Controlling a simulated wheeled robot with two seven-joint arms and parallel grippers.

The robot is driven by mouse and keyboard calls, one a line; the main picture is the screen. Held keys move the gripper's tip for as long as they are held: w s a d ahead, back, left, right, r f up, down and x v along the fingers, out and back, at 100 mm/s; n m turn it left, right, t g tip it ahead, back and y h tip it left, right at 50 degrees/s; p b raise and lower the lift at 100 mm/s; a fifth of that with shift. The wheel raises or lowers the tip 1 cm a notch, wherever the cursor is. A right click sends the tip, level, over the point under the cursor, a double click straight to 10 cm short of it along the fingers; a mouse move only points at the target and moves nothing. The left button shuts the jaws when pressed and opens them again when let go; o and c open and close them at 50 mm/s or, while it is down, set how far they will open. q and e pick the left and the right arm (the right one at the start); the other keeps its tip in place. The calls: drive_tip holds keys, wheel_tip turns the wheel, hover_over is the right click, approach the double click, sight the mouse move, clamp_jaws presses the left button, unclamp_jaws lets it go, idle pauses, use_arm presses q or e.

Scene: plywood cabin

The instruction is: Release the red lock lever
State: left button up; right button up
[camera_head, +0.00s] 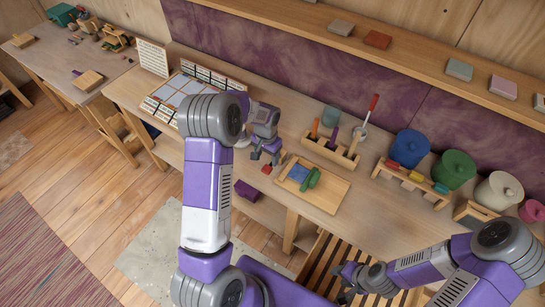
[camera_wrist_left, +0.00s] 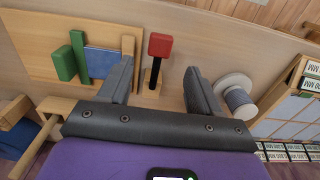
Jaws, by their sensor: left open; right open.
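The red lock lever (camera_wrist_left: 160,46) has a red block on top of a dark stem, which rises from a small wooden base. In the head view the lever's red top (camera_head: 267,169) shows at the worktable's front part, just below my left gripper (camera_head: 267,157). My left gripper (camera_wrist_left: 160,70) is open; in its wrist view the lever appears in the gap between the two fingers, with no finger visibly touching it. My right gripper (camera_head: 341,284) is open and empty, low at the front, away from the lever.
A wooden tray (camera_head: 330,197) with blue and green pieces lies right of the lever. A white spool-like object (camera_wrist_left: 234,90) stands on its other side. A tool rack (camera_head: 330,153) and several lidded pots, including a blue one (camera_head: 410,147), stand farther right. A panel board (camera_head: 190,92) lies left.

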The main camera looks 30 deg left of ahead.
sight(267, 168)
use_arm(q)
drive_tip(key=f, duration=0.6)
drive_tip(key=shift+s+f, duration=0.2)
drive_tip(key=shift+f, duration=0.2)
clamp_jaws()
